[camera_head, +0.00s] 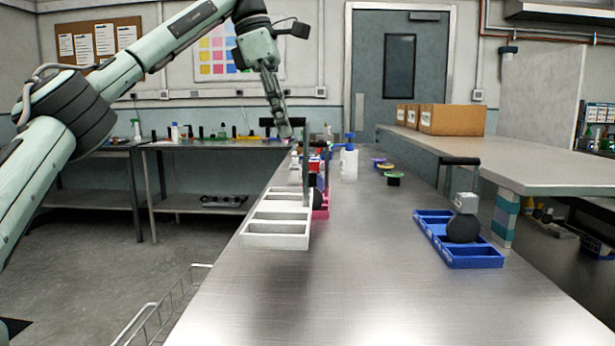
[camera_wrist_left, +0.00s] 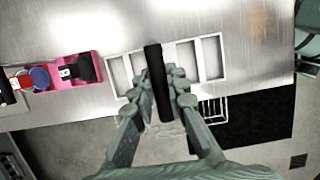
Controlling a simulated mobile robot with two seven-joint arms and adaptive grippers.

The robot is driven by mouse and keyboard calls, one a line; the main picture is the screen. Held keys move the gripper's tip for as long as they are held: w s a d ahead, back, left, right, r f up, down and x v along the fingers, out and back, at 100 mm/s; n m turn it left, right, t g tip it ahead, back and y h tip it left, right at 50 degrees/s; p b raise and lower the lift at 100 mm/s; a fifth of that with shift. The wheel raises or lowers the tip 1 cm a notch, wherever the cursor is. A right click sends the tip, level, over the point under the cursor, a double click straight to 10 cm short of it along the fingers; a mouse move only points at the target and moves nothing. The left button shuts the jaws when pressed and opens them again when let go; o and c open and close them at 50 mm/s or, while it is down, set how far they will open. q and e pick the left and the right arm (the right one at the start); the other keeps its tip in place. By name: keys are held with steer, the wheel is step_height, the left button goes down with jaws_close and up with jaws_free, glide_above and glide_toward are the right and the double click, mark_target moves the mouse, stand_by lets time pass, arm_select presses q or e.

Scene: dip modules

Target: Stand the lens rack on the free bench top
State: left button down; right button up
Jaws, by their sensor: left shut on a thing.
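A white rack (camera_head: 275,241) with several open compartments and an upright handle is at the left edge of the steel bench. In the left wrist view the white rack (camera_wrist_left: 222,58) lies below my gripper, its compartments look empty. My left gripper (camera_head: 285,130) is shut on the rack's black handle bar (camera_wrist_left: 153,60), which runs between the fingers (camera_wrist_left: 162,88). Whether the rack's base touches the bench or hangs just above it I cannot tell. My right gripper is not in view.
The bench top (camera_head: 365,280) is clear at the front and middle. A blue rack (camera_head: 473,257) with a dark round thing stands to the right. A pink rack (camera_wrist_left: 97,62) with items is close beside the white one. A spray bottle (camera_head: 348,163) and small tubs (camera_head: 393,178) stand farther back.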

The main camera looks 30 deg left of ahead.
mark_target(306, 173)
arm_select(q)
steer(key=s+d+f, duration=0.1)
steer(key=d, duration=0.1)
steer(key=s+d+f, duration=0.1)
steer(key=d, duration=0.1)
steer(key=s+d+f, duration=0.1)
steer(key=d+f, duration=0.1)
steer(key=shift+d+f, duration=0.1)
steer(key=shift+d, duration=0.1)
steer(key=shift+f, duration=0.35)
steer(key=shift+f+b, duration=0.3)
steer(key=shift+f, duration=1.3)
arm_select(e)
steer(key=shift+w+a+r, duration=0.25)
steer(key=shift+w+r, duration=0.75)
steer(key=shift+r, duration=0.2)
arm_select(q)
steer(key=shift+f, duration=0.1)
steer(key=c, duration=1.5)
jaws_free()
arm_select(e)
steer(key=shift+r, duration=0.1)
